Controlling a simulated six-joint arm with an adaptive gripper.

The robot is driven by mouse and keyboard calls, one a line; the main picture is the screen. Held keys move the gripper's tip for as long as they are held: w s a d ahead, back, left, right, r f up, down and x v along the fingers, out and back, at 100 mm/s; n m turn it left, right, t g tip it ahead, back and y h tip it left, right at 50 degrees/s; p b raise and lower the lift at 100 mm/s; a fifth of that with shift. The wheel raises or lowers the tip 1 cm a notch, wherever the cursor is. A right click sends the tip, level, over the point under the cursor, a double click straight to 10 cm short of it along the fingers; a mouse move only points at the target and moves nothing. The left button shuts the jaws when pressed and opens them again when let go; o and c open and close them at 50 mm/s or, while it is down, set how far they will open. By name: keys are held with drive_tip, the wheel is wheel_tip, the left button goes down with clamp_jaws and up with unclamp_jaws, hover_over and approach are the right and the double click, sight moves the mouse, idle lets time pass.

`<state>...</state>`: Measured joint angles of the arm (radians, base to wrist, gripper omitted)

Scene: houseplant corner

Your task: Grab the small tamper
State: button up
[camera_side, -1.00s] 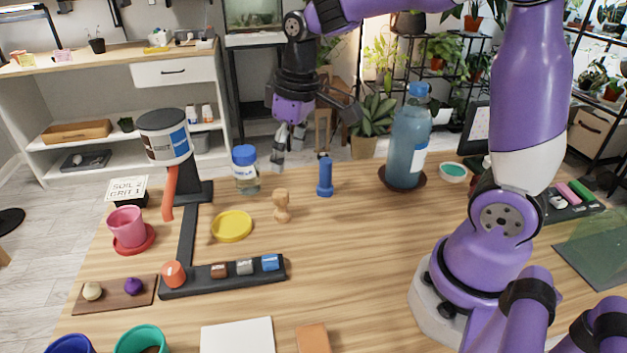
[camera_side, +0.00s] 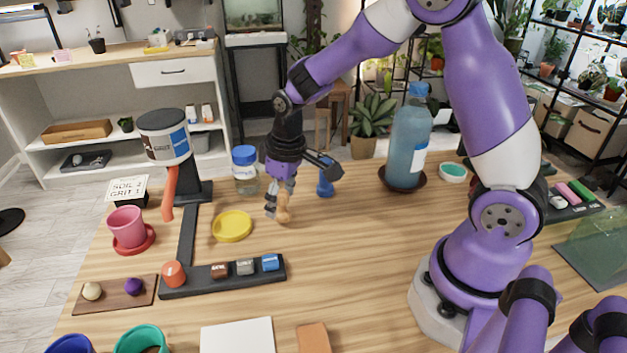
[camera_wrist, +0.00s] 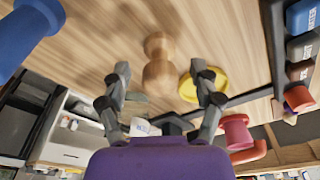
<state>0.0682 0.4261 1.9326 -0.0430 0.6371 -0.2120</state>
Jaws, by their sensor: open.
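The small tamper is a light wooden, waisted piece (camera_side: 284,208) standing on the table in the side view. It also shows in the wrist view (camera_wrist: 158,68), ahead of and between my fingers. My gripper (camera_side: 276,209) is open and has its fingertips down at the tamper, overlapping it in the side view. In the wrist view my gripper (camera_wrist: 160,82) has one finger on each side of the tamper, with gaps showing. The lower part of the tamper is partly covered by a finger in the side view.
A blue tamper-like piece (camera_side: 325,184) stands just right of my gripper. A blue-capped jar (camera_side: 245,172) stands behind left, and a large blue bottle (camera_side: 408,145) is at the right.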

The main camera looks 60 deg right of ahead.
drive_tip(key=c, duration=1.1)
drive_tip(key=shift+c, duration=0.2)
